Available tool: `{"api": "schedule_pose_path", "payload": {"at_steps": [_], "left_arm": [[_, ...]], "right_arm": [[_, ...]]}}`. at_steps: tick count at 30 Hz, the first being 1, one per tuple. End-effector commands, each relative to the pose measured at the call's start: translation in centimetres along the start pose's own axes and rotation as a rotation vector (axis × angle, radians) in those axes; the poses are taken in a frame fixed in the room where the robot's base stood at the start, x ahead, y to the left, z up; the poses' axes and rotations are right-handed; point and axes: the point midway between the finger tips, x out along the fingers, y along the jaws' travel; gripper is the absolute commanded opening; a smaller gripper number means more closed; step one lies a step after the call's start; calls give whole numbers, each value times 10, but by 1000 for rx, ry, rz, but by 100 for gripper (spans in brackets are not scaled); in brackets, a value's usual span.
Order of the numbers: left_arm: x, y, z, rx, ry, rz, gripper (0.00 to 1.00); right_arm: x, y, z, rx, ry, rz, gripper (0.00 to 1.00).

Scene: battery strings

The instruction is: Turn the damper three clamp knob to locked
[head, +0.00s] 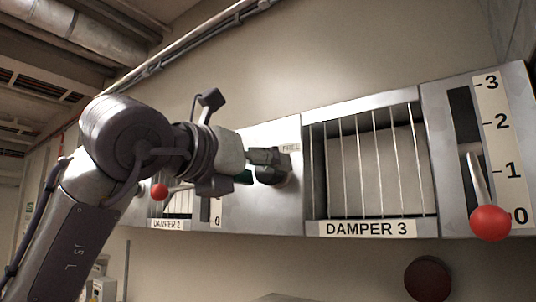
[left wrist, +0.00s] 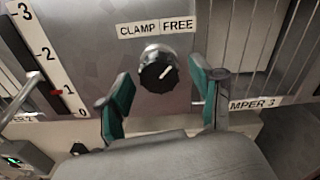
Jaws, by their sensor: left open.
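The clamp knob (left wrist: 158,74) is a black round knob on a metallic base, on the grey panel left of the DAMPER 3 window. Its white mark points up and right, toward FREE on the label (left wrist: 156,28) reading CLAMP and FREE. My left gripper (left wrist: 160,68) is open, with one green-padded finger on each side of the knob and visible gaps between. In the head view my left gripper (head: 264,166) reaches the panel from the left and partly hides the knob and label. My right gripper is not in view.
The barred DAMPER 3 window (head: 365,165) is right of the knob. Beyond it, a lever with a red ball (head: 490,222) sits near 0 on its scale. The DAMPER 2 lever's red ball (head: 159,191) is at left. A dark round object (head: 428,278) shows below the panel.

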Motion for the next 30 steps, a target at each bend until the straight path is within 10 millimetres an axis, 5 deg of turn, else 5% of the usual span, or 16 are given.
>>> {"api": "schedule_pose_path", "payload": {"at_steps": [6, 15, 26, 30], "left_arm": [[18, 0, 0, 0, 1, 0, 66], [20, 0, -1, 1, 0, 0, 66], [20, 0, 0, 0, 0, 0, 6], [20, 0, -1, -5, 0, 0, 6]], "right_arm": [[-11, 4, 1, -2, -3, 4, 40], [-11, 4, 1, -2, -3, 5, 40], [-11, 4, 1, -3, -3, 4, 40], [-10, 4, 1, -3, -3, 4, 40]]}}
